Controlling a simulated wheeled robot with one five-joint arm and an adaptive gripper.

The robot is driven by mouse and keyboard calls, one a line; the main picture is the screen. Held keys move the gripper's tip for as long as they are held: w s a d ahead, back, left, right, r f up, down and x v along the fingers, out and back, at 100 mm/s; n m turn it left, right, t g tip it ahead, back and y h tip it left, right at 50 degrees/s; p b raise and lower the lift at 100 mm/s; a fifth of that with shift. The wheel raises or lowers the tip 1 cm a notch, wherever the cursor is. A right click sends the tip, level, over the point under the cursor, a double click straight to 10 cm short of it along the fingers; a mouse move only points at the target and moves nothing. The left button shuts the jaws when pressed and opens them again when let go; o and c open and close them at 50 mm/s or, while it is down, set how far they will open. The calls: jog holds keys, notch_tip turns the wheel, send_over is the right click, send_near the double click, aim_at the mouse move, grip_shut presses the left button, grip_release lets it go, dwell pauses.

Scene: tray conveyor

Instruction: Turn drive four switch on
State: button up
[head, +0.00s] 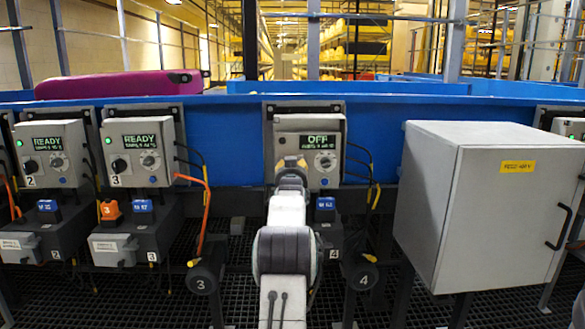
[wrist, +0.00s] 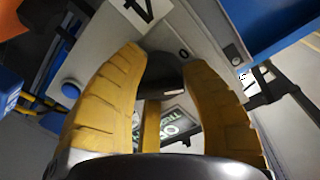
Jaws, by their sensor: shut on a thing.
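The drive four control box (head: 334,128) is a grey box mounted on the blue conveyor side in the middle of the head view. Its green display (head: 308,140) reads OFF. My gripper (head: 291,162) is at the left part of its face, where the black switch sits on the other boxes, and hides that spot. In the wrist view, my gripper (wrist: 165,61) has its two yellow fingers around the dark switch knob (wrist: 169,77), closed on it. A 0 mark shows beside the knob.
Drive three (head: 138,151) and drive two (head: 48,159) boxes at left read READY. A large grey cabinet (head: 430,210) stands close at right. Cables (head: 375,190) hang beside drive four. A magenta case (head: 115,86) lies on the conveyor.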

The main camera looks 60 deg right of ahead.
jog(key=shift+r+m, duration=0.25)
jog(key=shift+m, duration=0.55)
jog(key=shift+w, duration=0.1)
jog(key=o, duration=1.2)
jog(key=shift+f, duration=0.15)
jog(key=shift+a, duration=0.1)
jog(key=shift+v, duration=5.9)
